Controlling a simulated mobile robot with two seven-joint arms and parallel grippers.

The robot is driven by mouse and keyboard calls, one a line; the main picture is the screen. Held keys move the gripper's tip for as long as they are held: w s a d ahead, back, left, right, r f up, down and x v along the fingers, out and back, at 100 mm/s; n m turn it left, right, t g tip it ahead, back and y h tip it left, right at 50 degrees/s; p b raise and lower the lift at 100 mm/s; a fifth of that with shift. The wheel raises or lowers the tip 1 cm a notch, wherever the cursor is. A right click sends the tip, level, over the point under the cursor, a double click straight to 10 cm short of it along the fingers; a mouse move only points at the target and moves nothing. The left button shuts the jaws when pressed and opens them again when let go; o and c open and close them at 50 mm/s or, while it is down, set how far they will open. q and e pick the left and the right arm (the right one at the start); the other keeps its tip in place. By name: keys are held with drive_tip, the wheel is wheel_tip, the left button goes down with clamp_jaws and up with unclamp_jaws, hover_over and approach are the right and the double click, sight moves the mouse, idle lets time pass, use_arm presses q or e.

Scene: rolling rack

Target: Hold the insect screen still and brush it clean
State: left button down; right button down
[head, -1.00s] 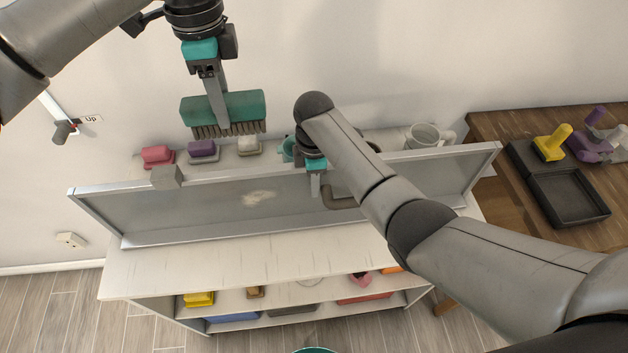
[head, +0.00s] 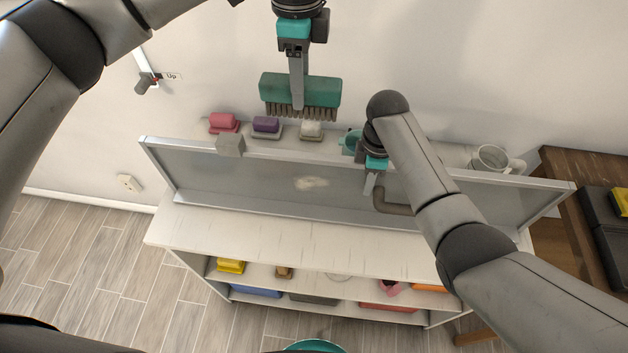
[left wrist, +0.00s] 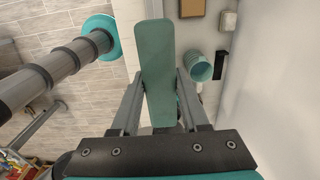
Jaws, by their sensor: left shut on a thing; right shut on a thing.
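The insect screen (head: 255,181) is a long grey panel in a pale frame, standing on its long edge on the white rack top. A pale patch (head: 311,183) marks its face near the middle. My left gripper (head: 297,98) is shut on the teal brush (head: 318,90), which hangs bristles down, above and apart from the screen. In the left wrist view the brush back (left wrist: 158,70) lies between the fingers.
Pink (head: 222,122), purple (head: 266,125) and white (head: 311,130) blocks stand behind the screen, with a teal mug (head: 350,142) and a pale mug (head: 490,158). Lower shelves hold several coloured items. A wooden table (head: 575,170) is at the right.

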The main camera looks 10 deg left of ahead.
use_arm(q)
drive_tip(key=s+d+f+n+t+h, duration=0.2)
drive_tip(key=s+f+n+t+h, duration=0.15)
drive_tip(key=f, duration=0.55)
drive_tip(key=s+d+f+n+t+h, duration=0.25)
drive_tip(key=s+f, duration=0.25)
drive_tip(key=f, duration=0.5)
drive_tip(key=s+d+f+n+t+h, duration=0.2)
drive_tip(key=s+f+n+t, duration=0.2)
drive_tip(key=f, duration=0.5)
drive_tip(key=s+a+f+n+t+y, duration=0.1)
drive_tip(key=a+f+n+t+y, duration=0.1)
drive_tip(key=a+n+t+y, duration=0.65)
drive_tip(key=shift+m+g+h, duration=0.25)
drive_tip(key=shift+h, duration=0.2)
drive_tip(key=shift+w+r, duration=0.2)
drive_tip(key=shift+w, duration=2.75)
drive_tip(key=shift+w, duration=0.9)
